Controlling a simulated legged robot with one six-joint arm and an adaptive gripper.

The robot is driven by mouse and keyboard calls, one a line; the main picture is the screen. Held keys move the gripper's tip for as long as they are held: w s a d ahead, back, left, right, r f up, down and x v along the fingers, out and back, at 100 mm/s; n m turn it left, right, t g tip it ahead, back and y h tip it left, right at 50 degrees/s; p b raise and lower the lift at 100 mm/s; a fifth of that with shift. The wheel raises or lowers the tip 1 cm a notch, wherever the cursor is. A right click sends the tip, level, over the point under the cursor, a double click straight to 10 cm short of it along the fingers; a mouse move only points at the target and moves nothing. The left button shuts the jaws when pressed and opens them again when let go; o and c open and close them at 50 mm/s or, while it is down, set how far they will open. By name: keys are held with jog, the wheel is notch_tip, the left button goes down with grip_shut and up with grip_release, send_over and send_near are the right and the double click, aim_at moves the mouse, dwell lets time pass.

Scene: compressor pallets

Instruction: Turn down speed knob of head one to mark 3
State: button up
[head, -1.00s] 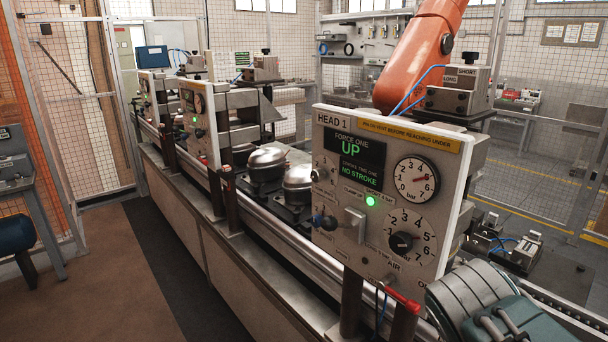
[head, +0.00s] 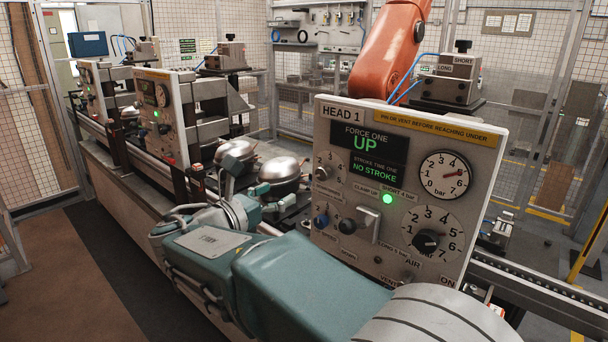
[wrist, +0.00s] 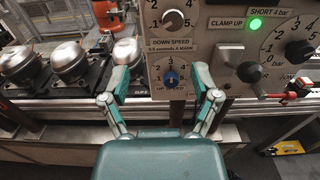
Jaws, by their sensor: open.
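The head one panel (head: 345,262) is white with a lit display. In the head view, the upper knob (head: 322,173) and blue knob (head: 322,221) are at the panel's left. I cannot read their pointers surely. My gripper (wrist: 161,76) is open and empty, its fingers apart on either side of the blue knob in the picture. I see no contact with it.
A clamp lever (head: 370,225), a pressure gauge (head: 444,175) and an air knob (head: 427,241) are right of the speed knobs. Compressor domes (head: 278,172) stand on the line to the left. A red-handled valve (wrist: 300,85) is at the wrist view's right.

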aim_at(320, 177)
jog(key=w+d, duration=0.1)
jog(key=d, duration=0.1)
jog(key=w+d, duration=0.1)
jog(key=d, duration=0.1)
jog(key=w+d, duration=0.1)
jog(key=d, duration=0.1)
jog(key=shift+w+d+r, duration=0.15)
jog(key=shift+w+r, duration=0.05)
jog(key=shift+r, duration=0.05)
jog(key=w, duration=0.2)
jog(key=w+d, duration=0.1)
jog(key=w, duration=0.1)
jog(key=shift+f, duration=0.2)
jog(key=shift+w+a, duration=0.15)
jog(key=shift+w, duration=0.1)
jog(key=shift+w+d+r, duration=0.1)
jog(key=shift+d, duration=1)
jog(key=shift+c, duration=0.9)
jog(key=c, duration=0.5)
jog(key=shift+a, duration=0.2)
grip_shut()
jog(key=shift+a, duration=0.3)
jog(key=shift+d, duration=0.1)
